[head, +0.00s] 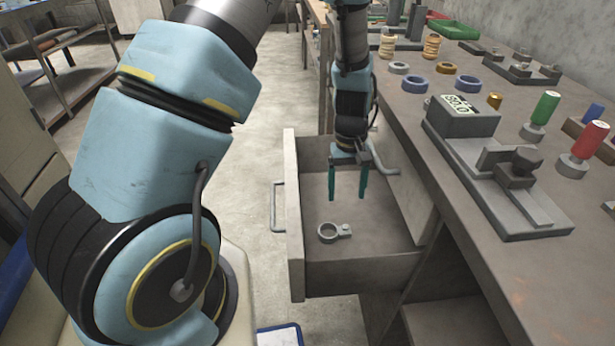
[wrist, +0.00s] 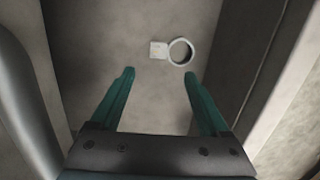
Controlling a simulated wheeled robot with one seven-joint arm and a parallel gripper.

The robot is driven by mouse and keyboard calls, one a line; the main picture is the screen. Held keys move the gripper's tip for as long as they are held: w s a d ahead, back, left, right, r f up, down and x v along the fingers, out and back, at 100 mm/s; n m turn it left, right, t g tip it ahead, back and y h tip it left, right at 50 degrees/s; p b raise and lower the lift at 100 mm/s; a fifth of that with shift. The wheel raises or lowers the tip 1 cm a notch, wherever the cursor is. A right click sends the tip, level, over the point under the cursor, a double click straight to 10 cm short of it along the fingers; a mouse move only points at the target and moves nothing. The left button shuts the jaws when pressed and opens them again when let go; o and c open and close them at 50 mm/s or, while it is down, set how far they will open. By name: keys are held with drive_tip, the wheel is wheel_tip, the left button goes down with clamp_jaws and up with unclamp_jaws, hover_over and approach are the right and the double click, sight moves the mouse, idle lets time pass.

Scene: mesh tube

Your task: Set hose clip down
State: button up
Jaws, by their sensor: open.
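The workbench (head: 420,140) at right bears a grey fixture (head: 500,185), several rings, and green (head: 545,107) and red (head: 588,140) cylinders. The drawer floor around the clip is clear.

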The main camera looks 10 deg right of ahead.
drive_tip(key=shift+t+h, duration=0.3)
drive_tip(key=shift+t, duration=0.4)
drive_tip(key=w+a+r, duration=0.1)
drive_tip(key=a+r, duration=0.2)
drive_tip(key=a, duration=0.1)
drive_tip(key=w+a+r, duration=0.1)
drive_tip(key=a+r, duration=0.2)
drive_tip(key=a, duration=0.1)
drive_tip(key=w+a+r, duration=0.2)
drive_tip(key=a+r, duration=0.2)
drive_tip(key=a, duration=0.1)
drive_tip(key=s+a+r, duration=0.2)
drive_tip(key=a+r, duration=0.1)
drive_tip(key=a, duration=0.4)
drive_tip(key=s+a+r+t, duration=0.1)
drive_tip(key=s+a+r, duration=0.1)
drive_tip(key=a+r, duration=0.2)
drive_tip(key=a, duration=0.3)
drive_tip(key=shift+s+a+r+t, duration=0.3)
wheel_tip(320, 180, up, 8)
drive_tip(key=p, duration=0.8)
drive_tip(key=shift+f, duration=0.15)
